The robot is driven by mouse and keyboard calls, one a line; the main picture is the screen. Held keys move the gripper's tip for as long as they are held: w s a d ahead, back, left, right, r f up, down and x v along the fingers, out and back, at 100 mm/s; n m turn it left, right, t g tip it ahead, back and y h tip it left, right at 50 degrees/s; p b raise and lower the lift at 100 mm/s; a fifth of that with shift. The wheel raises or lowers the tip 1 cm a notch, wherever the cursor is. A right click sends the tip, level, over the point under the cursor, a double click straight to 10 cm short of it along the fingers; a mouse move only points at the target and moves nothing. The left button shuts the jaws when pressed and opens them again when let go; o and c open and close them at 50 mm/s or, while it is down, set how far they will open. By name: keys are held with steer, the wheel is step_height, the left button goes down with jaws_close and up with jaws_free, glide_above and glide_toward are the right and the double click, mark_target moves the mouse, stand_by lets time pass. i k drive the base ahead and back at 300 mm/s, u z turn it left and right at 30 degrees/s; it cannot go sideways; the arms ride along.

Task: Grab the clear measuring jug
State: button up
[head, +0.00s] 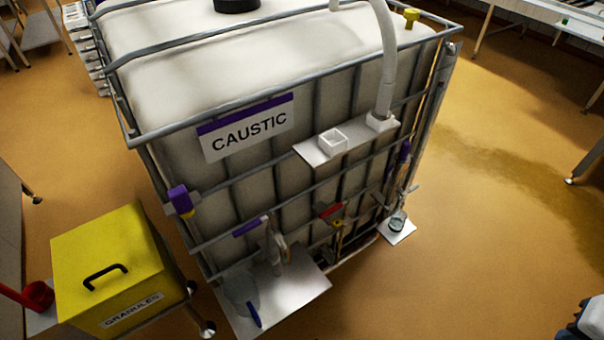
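A clear measuring jug (240,288) stands on a pale low shelf (300,294) at the front foot of the caustic tank, in the lower middle of the head view. It is see-through and faint against the shelf. A blue-purple strip (253,315), which looks like its handle, faces the near side. A grey tap (275,248) sits just above and right of the jug. A smaller clear vessel (397,222) stands on a small white plate at the tank's right corner.
The large caged tank (330,170) marked CAUSTIC fills the middle. A yellow GRANULES box (108,262) stands close on the left, with a red scoop or cup (38,295) beside it. The orange floor (480,240) is open on the right.

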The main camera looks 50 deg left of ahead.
mark_target(240, 288)
steer(key=u, duration=3.5)
steer(key=i, duration=0.15)
steer(key=z, duration=0.25)
